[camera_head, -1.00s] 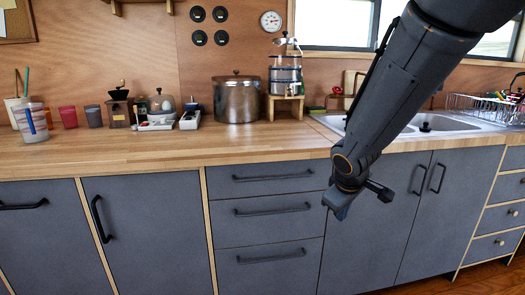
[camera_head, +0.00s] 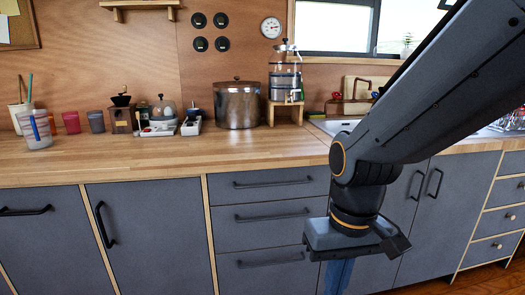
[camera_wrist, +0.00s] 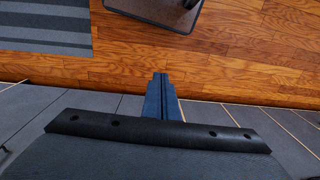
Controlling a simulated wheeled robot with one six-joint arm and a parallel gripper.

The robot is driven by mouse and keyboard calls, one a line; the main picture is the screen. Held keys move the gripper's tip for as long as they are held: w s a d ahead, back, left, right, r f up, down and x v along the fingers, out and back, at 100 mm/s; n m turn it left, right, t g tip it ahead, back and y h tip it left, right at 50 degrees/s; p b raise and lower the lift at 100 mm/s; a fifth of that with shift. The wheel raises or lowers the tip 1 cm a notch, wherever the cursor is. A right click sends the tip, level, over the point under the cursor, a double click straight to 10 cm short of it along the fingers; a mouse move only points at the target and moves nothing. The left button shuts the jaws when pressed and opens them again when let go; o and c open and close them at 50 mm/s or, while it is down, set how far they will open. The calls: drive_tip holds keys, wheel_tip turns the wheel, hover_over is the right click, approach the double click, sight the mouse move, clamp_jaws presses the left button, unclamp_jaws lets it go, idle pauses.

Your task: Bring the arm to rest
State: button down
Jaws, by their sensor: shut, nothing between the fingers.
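My gripper (camera_head: 338,278) hangs in front of the grey drawers, pointing down, at the lower right of the head view. Its blue fingers run out of the bottom edge of that view. In the wrist view the blue fingers of my gripper (camera_wrist: 161,82) are together with nothing between them, above the wooden floor (camera_wrist: 230,62). My dark arm comes in from the upper right of the head view and hides part of the sink and cupboard.
A wooden counter (camera_head: 250,151) runs across, holding a large metal pot (camera_head: 237,107), a glass dispenser (camera_head: 285,75), a grinder (camera_head: 122,117) and cups. Grey cupboard doors (camera_head: 150,235) lie below. The wrist view shows a striped grey rug (camera_wrist: 45,25) on the floor.

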drive_tip(key=d+r+m+p, duration=0.1)
drive_tip(key=d+r+p, duration=0.4)
drive_tip(key=p, duration=0.6)
drive_tip(key=shift+s+d+r+m+h, duration=0.15)
drive_tip(key=shift+d+r+m+h, duration=0.2)
drive_tip(key=shift+d, duration=0.5)
